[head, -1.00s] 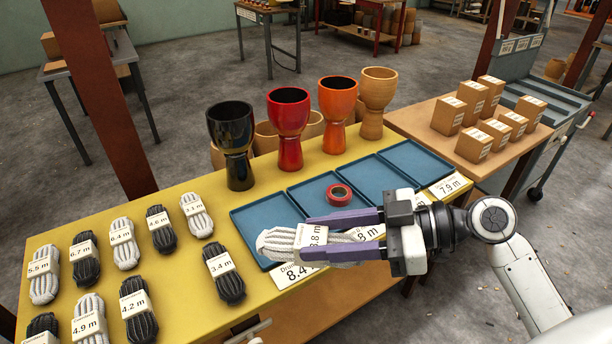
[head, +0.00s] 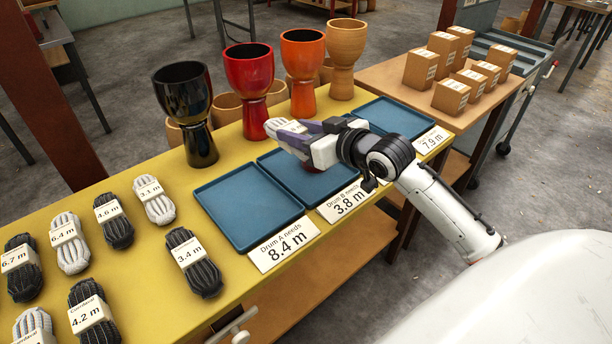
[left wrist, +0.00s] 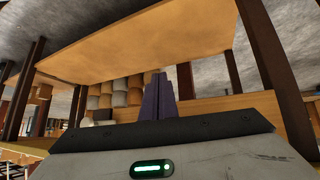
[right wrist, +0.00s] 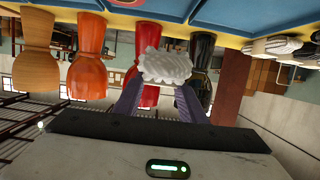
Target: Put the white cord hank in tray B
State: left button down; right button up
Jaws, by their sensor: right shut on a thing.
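The white cord hank (head: 276,125) is held between the purple fingers of my right gripper (head: 292,134). It also shows in the right wrist view (right wrist: 165,67), gripped between both fingertips. In the head view the gripper and hank are over the far side of tray B (head: 290,187), the blue tray behind the "Drum B needs 3.8 m" card (head: 350,200). The hank is raised in front of the red drum. The gripper hides part of the tray, where a bit of red shows. My left gripper (left wrist: 158,98) shows only in the left wrist view, its fingers together and empty.
Empty tray A (head: 240,222) is left of tray B, and another blue tray (head: 395,117) lies to the right. Black (head: 187,110), red (head: 250,80), orange (head: 303,70) and tan (head: 345,55) goblet drums stand behind. Several cord hanks (head: 195,262) lie at left.

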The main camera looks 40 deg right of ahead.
notch_tip(320, 180, down, 6)
jog(key=shift+w+d+f+b, duration=0.1)
jog(key=shift+d+b, duration=0.05)
jog(key=shift+b, duration=0.4)
notch_tip(320, 180, down, 4)
jog(key=shift+r+b, duration=0.15)
jog(key=shift+b, duration=0.2)
pick_arm(q)
jog(key=shift+w+d+f, duration=0.15)
jog(key=shift+w+f, duration=0.3)
jog(key=shift+f, duration=0.05)
jog(key=shift+s, duration=0.1)
pick_arm(e)
jog(key=o, duration=1.1)
jog(key=shift+c, duration=0.2)
pick_arm(q)
jog(key=shift+s+f, duration=0.15)
jog(key=shift+s, duration=0.05)
